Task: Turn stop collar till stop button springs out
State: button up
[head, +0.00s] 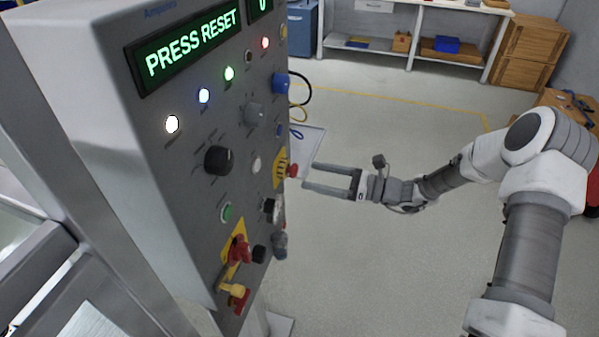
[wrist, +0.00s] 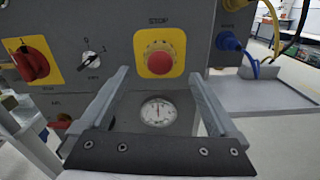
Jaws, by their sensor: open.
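In the head view the stop button (head: 292,171) stands out from the panel's right part, seen from the side. My gripper (head: 309,175) is open and empty, its two fingers pointing at the button from the right. In the wrist view the gripper (wrist: 159,75) has one finger on each side, below and around the button's line. The fingertips appear just short of the button. I cannot tell whether the button is pressed in.
The grey control panel (head: 190,60) shows PRESS RESET on its display (head: 194,45). A red rotary switch (wrist: 32,63), a small selector (wrist: 89,60) and a blue connector (wrist: 228,42) flank the button. Open floor lies right of the panel.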

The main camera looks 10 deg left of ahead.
jog(key=s+d, duration=0.1)
jog(key=d, duration=1)
jog(key=shift+s, duration=0.25)
jog(key=s+a+r+n+g+h, duration=0.1)
jog(key=s+r+n+g+h, duration=0.3)
jog(key=s+r+n+h, duration=0.65)
jog(key=s+d+r+n+t+h, duration=0.3)
jog(key=s+d+r+n, duration=0.1)
jog(key=s, duration=0.4)
jog(key=s+d+r+n+t+h, duration=0.4)
jog(key=s+d+n, duration=0.1)
jog(key=s, duration=0.3)
jog(key=shift+d+r+n, duration=0.15)
jog(key=shift+r+n, duration=0.2)
jog(key=shift+n, duration=0.4)
